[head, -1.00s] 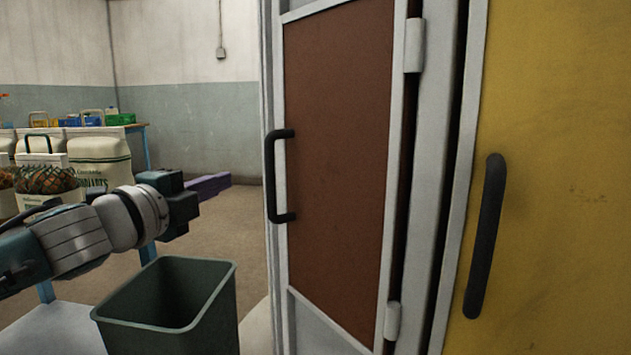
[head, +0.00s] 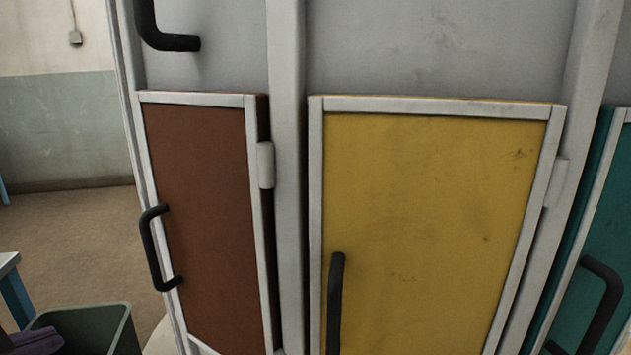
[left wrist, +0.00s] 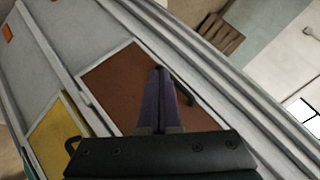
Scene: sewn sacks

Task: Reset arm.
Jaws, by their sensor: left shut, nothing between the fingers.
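My left gripper (head: 42,343) shows only in part at the bottom left corner of the head view, its purple fingers in front of the dark green bin (head: 125,325). In the left wrist view the two purple fingers (left wrist: 160,72) lie together, shut with nothing between them. Behind them there is a brown door (left wrist: 115,85) with a black handle. My right gripper is not in view.
A grey locker block has a brown door (head: 205,220), a yellow door (head: 430,210) and a teal door (head: 600,230), all with protruding black handles. A blue-legged table edge (head: 8,263) is at the left. Floor (head: 80,225) is bare behind it.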

